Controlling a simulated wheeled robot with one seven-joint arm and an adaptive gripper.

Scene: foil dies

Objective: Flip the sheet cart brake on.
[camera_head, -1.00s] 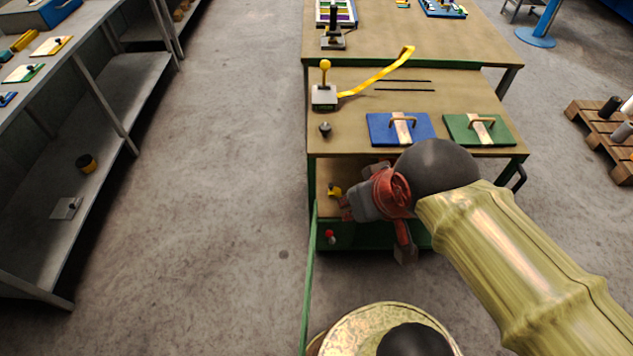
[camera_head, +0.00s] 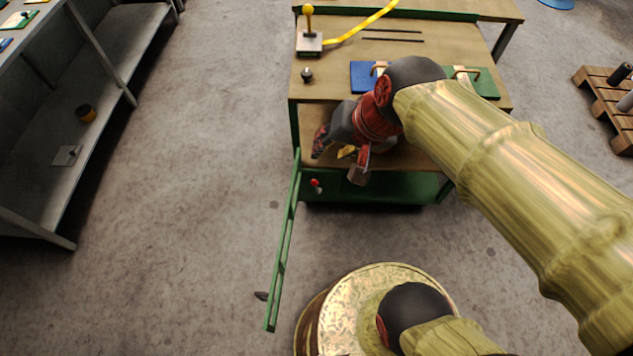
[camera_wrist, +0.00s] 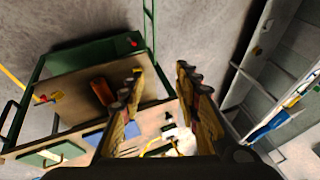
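The green sheet cart (camera_head: 380,190) with a wooden deck stands in front of the bench. It also shows in the wrist view (camera_wrist: 92,50). A small red knob (camera_head: 315,183), which looks like the brake lever, sits on its green near end. The knob also shows in the wrist view (camera_wrist: 134,42). Whether the brake is on or off I cannot tell. My gripper (camera_head: 320,142) is above the cart's left part, beyond the knob in the head view. In the wrist view my gripper (camera_wrist: 160,74) has its fingers apart with nothing between them.
A green rail handle (camera_head: 283,245) extends from the cart's left corner. Grey shelving (camera_head: 100,130) stands at left, a pallet (camera_head: 605,105) at right. Open floor lies between shelving and cart.

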